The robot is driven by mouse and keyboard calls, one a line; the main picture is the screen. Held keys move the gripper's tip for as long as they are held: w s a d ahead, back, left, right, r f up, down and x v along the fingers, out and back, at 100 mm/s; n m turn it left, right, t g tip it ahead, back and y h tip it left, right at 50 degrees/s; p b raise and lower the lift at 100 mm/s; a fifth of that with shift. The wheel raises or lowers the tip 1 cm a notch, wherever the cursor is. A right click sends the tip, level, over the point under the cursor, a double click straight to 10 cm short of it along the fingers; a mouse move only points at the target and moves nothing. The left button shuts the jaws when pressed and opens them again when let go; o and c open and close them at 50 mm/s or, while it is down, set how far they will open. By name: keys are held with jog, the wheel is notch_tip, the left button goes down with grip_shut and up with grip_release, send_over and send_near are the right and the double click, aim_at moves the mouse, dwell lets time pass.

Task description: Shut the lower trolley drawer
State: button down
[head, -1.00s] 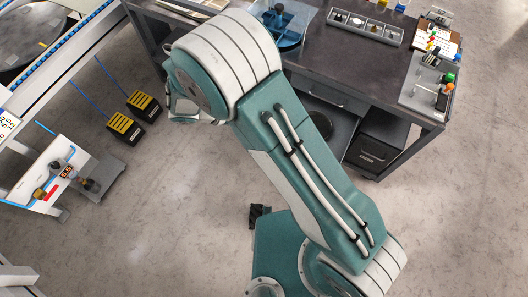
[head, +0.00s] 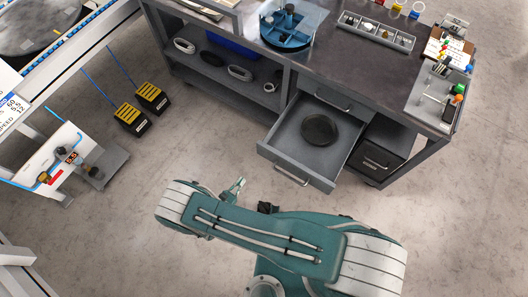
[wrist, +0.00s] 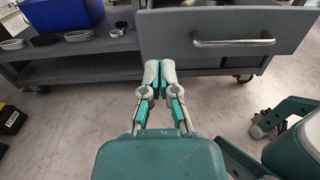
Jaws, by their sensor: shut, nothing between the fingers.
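The lower trolley drawer (head: 285,160) stands pulled out of the grey trolley (head: 345,50), with a round black disc (head: 319,129) lying inside. Its front and bar handle (head: 291,176) face my side. In the wrist view the drawer front (wrist: 225,50) and its handle (wrist: 233,42) are at the upper right. My gripper (head: 239,184) is in front of the drawer, low and to the left of its handle in the head view. In the wrist view my gripper (wrist: 159,68) is shut and empty, with its tips near the drawer front's lower left corner; whether they touch cannot be told.
The upper drawer (head: 328,99) is shut. A black cabinet (head: 377,153) sits right of the open drawer. A shelf (head: 225,78) with coils and a blue bin (wrist: 62,12) is to the left. Yellow-black pedals (head: 133,118) stand on the floor at left. Floor before the drawer is clear.

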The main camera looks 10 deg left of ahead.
aim_at(264, 148)
jog(key=x, duration=1.4)
jog(key=shift+f, duration=0.15)
